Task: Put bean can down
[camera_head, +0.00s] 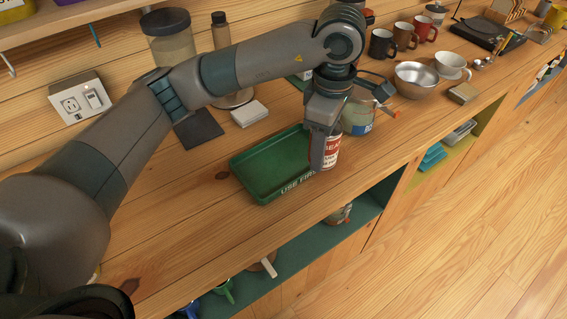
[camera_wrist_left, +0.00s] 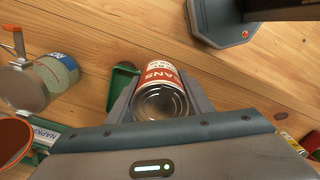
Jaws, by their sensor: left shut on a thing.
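A bean can (camera_head: 333,150) with a red and white label is held upright between the fingers of my left gripper (camera_head: 322,158). The left wrist view shows the can (camera_wrist_left: 160,88) with its metal end toward the camera and a finger on each side. The gripper is shut on it. A green tray (camera_head: 262,160) marked "USE FIRST" lies on the wooden counter (camera_head: 190,225). The can is at the tray's right end. I cannot tell whether its base touches the tray or counter. My right gripper is not in view.
A glass jar (camera_head: 358,117) with a blue label stands just behind and right of the can. A metal bowl (camera_head: 416,79), mugs (camera_head: 381,45) and a white cup (camera_head: 452,66) stand farther right. The tray looks empty, and the counter left of it is clear.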

